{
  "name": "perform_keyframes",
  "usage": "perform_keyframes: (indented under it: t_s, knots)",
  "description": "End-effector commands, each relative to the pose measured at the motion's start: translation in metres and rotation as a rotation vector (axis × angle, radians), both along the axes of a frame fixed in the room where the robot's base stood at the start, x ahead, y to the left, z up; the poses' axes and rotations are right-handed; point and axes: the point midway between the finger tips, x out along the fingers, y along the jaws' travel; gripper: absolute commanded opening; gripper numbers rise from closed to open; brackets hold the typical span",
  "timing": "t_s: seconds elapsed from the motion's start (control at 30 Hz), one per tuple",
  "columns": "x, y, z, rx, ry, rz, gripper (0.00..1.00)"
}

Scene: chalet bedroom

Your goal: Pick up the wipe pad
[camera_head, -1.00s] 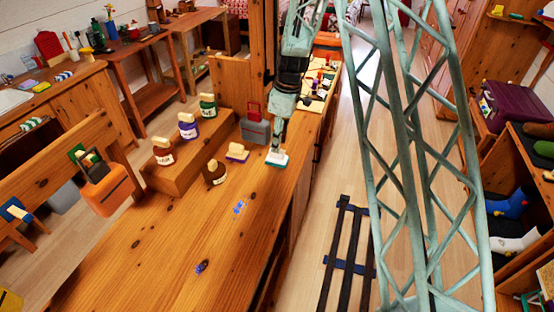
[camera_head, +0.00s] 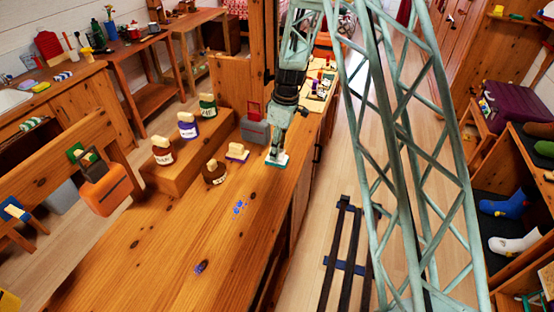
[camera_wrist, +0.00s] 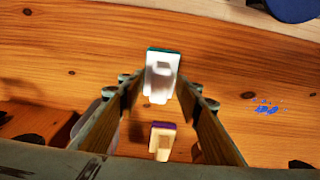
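A white pad with a teal base (camera_head: 278,158) lies on the wooden counter near its right edge. It shows in the wrist view (camera_wrist: 161,72), with a raised white grip on top. My gripper (camera_head: 277,148) is above this pad and close to it. In the wrist view my gripper (camera_wrist: 165,85) is open, one finger on each side of the pad's grip; I cannot tell whether they touch it. A second pad, cream with a purple base (camera_head: 237,152), lies to the left; it also shows in the wrist view (camera_wrist: 161,140). Which one is the wipe pad is not marked.
A wooden step (camera_head: 190,150) bears a brown jar (camera_head: 164,151), a purple jar (camera_head: 188,126) and a green jar (camera_head: 208,106). Another brown jar (camera_head: 215,172) stands beside it. Blue spots (camera_head: 239,208) mark the counter (camera_head: 150,240). A grey-red box (camera_head: 254,127) stands behind the pads.

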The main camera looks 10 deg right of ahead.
Motion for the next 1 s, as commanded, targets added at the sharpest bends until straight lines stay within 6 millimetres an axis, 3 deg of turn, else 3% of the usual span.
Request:
perform_keyframes:
  t_s: [0.2,0.7,1.0]
  knots:
    - [0.0004,0.0010,-0.0084,0.000,0.000,0.000,0.32]
    - [0.0005,0.0010,-0.0083,0.000,0.000,-0.001,0.32]
    - [0.0005,0.0010,-0.0083,0.000,0.000,-0.001,0.05]
